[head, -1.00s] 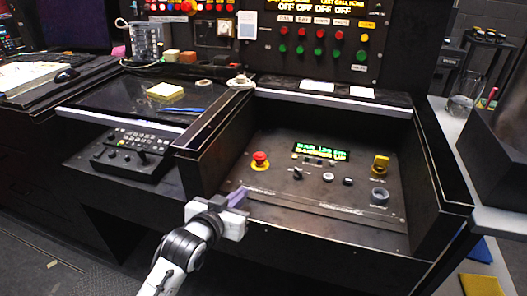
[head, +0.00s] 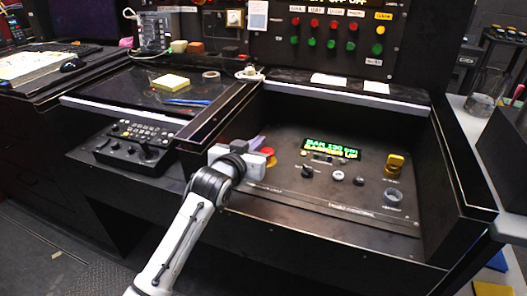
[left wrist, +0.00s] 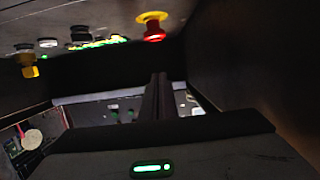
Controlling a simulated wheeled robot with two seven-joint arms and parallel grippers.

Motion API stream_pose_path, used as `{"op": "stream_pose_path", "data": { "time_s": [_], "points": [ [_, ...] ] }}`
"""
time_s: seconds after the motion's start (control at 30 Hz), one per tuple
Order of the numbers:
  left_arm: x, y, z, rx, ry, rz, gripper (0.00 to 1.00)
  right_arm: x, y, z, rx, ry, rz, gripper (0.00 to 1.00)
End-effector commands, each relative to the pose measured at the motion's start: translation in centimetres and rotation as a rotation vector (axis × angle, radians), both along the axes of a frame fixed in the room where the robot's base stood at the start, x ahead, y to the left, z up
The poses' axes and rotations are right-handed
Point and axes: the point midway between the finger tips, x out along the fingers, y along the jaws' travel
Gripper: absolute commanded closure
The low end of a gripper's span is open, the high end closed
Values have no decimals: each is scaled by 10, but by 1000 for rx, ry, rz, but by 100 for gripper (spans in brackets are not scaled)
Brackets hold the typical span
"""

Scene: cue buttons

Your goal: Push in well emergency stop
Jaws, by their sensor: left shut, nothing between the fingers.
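The emergency stop is a red mushroom button (head: 268,153) on a yellow base, at the left of the sunken control panel (head: 325,205). My left gripper (head: 256,143) is shut and empty, beside the button in the head view, and its wrist hides part of the button. In the left wrist view the button (left wrist: 154,32) shows near the top, beyond the tips of my closed fingers (left wrist: 160,80). A gap shows between fingers and button there. How far the button is pressed I cannot tell. My right gripper is not in view.
The panel also has a lit green and yellow display (head: 331,148), small knobs, a yellow switch (head: 395,164) and a round grey knob (head: 393,196). Raised dark walls frame it, the left wall (head: 222,117) close to my gripper. A black keypad box (head: 136,146) stands left.

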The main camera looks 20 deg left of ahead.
Motion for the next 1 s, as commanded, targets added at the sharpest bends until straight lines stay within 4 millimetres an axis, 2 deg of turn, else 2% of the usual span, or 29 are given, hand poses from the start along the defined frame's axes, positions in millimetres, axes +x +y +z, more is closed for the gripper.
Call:
{"op": "stream_pose_path", "data": {
  "time_s": [0.1, 0.27, 0.3, 0.5, 1.0],
  "points": [
    [24, -1, -7, 0, -1, 0, 100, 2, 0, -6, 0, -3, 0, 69],
    [50, -2, -14, -1, 0, 0, 100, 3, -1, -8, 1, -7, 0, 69],
    [47, -2, -26, 0, 5, 0, 100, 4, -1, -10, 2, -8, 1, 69],
    [46, -2, -47, -1, 1, -1, 100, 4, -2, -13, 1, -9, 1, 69],
    [46, -2, -56, -1, 1, -1, 100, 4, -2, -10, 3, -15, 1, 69]
  ]
}}
